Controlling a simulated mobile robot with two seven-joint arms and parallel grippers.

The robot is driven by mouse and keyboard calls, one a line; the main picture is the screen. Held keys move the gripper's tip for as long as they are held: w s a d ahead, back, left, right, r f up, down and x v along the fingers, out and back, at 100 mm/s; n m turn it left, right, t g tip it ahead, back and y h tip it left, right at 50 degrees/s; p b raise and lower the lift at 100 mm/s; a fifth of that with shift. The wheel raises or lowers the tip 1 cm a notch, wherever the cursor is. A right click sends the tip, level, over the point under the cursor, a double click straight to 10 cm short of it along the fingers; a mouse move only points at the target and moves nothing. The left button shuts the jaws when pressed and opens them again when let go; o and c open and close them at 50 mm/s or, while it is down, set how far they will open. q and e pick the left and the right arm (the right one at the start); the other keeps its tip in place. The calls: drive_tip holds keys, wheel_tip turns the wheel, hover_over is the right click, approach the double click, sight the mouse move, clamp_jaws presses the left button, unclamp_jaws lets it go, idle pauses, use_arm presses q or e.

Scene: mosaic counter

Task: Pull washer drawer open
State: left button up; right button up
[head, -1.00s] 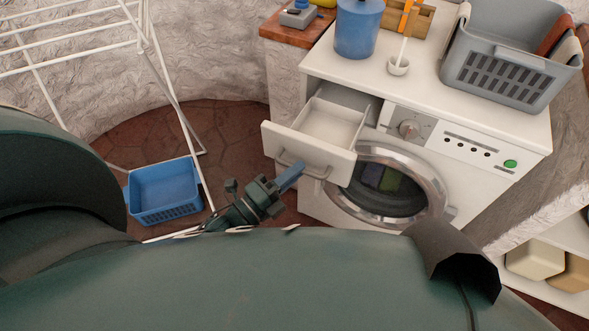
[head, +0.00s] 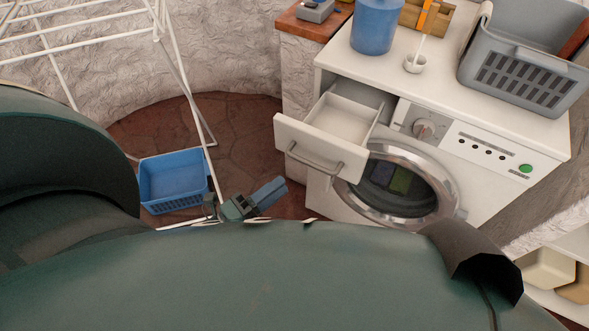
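The white washer (head: 500,185) stands at the right. Its drawer (head: 335,122) is pulled out at the upper left of its front, and the empty inside shows. The grey bar handle (head: 315,160) is on the drawer front. My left gripper (head: 278,187), with blue fingers, is below and left of the handle, apart from it, over the floor. I see nothing held in it, but the gap between its fingers is not clear. My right gripper is not in view.
A blue basket (head: 173,180) sits on the floor by a white drying rack (head: 180,72). The round door (head: 400,185) is below the drawer.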

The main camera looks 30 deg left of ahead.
use_arm(q)
drive_tip(key=v, duration=0.5)
idle(0.4)
